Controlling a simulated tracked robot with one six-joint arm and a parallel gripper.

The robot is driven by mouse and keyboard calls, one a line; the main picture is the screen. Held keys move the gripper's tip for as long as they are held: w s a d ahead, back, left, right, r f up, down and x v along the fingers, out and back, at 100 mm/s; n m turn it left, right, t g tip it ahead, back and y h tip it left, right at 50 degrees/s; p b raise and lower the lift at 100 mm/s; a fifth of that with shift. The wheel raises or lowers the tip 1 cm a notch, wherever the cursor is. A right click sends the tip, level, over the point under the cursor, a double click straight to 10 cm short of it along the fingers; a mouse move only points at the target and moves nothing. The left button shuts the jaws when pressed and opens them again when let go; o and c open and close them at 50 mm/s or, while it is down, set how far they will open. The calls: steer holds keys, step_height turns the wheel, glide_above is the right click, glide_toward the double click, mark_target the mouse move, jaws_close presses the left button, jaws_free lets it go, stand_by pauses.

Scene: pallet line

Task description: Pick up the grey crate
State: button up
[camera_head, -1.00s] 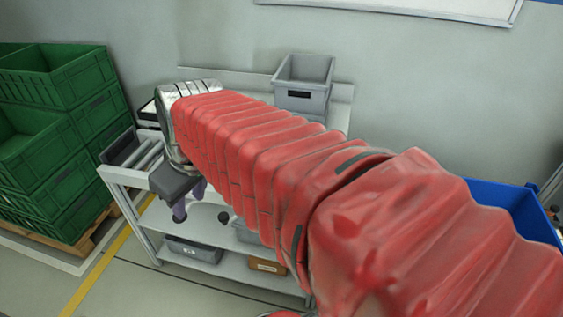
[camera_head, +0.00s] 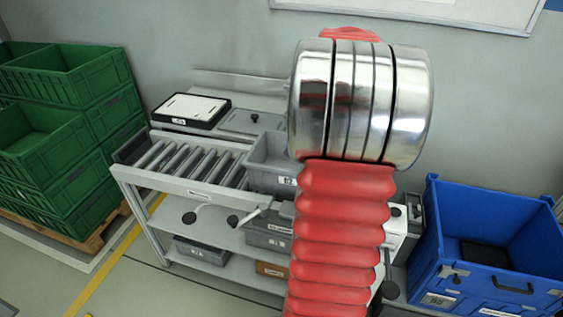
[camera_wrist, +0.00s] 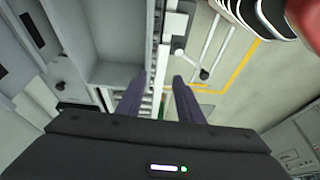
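A grey crate (camera_head: 262,168) with a white label stands at the right end of the roller section on the rack's top, partly hidden behind my arm in the head view. In the wrist view an open-topped grey crate (camera_wrist: 108,72) fills the upper left; I cannot tell for certain that it is the same one. My gripper (camera_wrist: 158,88) shows there with its two dark fingers apart and nothing seen between them. The left finger overlaps the crate's right edge; I cannot tell whether it touches. My gripper is hidden in the head view.
The rack (camera_head: 150,184) has rollers and a lower shelf holding more grey bins (camera_head: 203,254). A black-edged white tray (camera_head: 190,108) lies at its back left. Green crates (camera_head: 70,180) are stacked at left. A blue bin (camera_head: 455,275) stands at right. Floor in front is clear.

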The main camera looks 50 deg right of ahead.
steer(key=d, duration=0.1)
steer(key=s+d+f, duration=0.1)
steer(key=d, duration=0.1)
steer(key=s+d, duration=0.1)
steer(key=shift+d+f, duration=0.2)
steer(key=shift+d, duration=0.05)
steer(key=shift+x, duration=4.35)
steer(key=shift+w+a, duration=0.15)
steer(key=shift+w, duration=0.05)
steer(key=shift+a+x, duration=0.2)
steer(key=shift+x, duration=2.35)
steer(key=shift+w+r, duration=0.15)
steer(key=shift+c, duration=0.3)
jaws_close()
